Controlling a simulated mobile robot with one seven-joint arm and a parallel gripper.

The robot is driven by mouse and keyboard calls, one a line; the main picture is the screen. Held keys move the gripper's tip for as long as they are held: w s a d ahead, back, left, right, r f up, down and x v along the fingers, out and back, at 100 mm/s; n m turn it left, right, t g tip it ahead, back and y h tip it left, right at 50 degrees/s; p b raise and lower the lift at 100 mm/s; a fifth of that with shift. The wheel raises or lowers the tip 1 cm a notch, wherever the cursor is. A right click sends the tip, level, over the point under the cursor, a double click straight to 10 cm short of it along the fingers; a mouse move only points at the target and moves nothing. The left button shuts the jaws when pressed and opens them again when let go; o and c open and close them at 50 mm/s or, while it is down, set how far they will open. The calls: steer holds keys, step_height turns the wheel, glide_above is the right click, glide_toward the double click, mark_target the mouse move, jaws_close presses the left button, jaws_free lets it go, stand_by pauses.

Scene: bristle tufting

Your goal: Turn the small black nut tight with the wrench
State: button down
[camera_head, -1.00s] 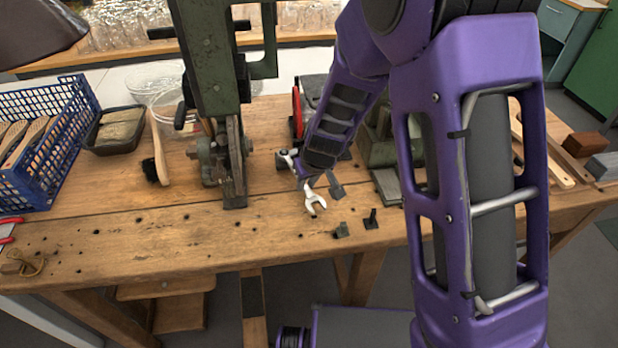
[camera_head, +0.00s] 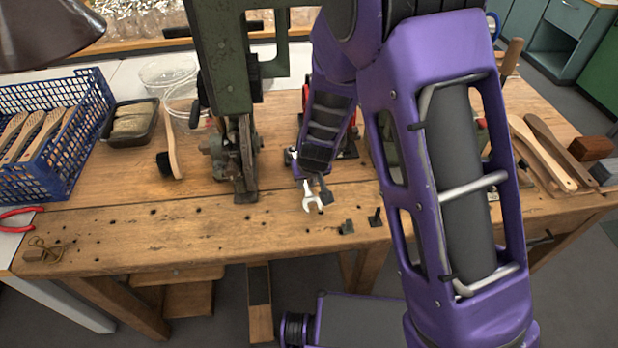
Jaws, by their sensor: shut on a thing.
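The wrench (camera_head: 311,201) is pale metal with an open-ended jaw pointing toward the bench's front edge. My gripper (camera_head: 313,183) is shut on it, right of the green machine's foot. My forearm and hand hide most of the wrench's shaft. I cannot tell whether the wrench touches the bench. I cannot make out the small black nut; it may be hidden or too small to see.
A green press-like machine (camera_head: 222,70) stands left of my gripper. Small dark fixtures (camera_head: 347,227) (camera_head: 376,217) sit right of the wrench. A brush (camera_head: 171,150), dark tray (camera_head: 135,125) and blue crate (camera_head: 92,92) lie left. The front-left bench is mostly clear.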

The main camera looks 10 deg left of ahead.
steer(key=shift+s+a+m+h+p, duration=0.35)
steer(key=shift+a+p, duration=0.25)
steer(key=shift+p, duration=0.2)
steer(key=shift+a, duration=0.15)
steer(key=shift+s+a+m+h, duration=0.2)
steer(key=shift+a+m+h, duration=0.15)
steer(key=shift+a+m, duration=0.9)
steer(key=shift+d+f, duration=0.15)
steer(key=shift+d+n+b, duration=0.2)
steer(key=shift+n+b, duration=0.1)
steer(key=shift+b, duration=0.3)
steer(key=shift+d, duration=0.1)
steer(key=shift+w+d+n+b, duration=0.2)
steer(key=shift+d+n+b, duration=0.25)
steer(key=shift+b, duration=0.5)
steer(key=shift+r, duration=0.25)
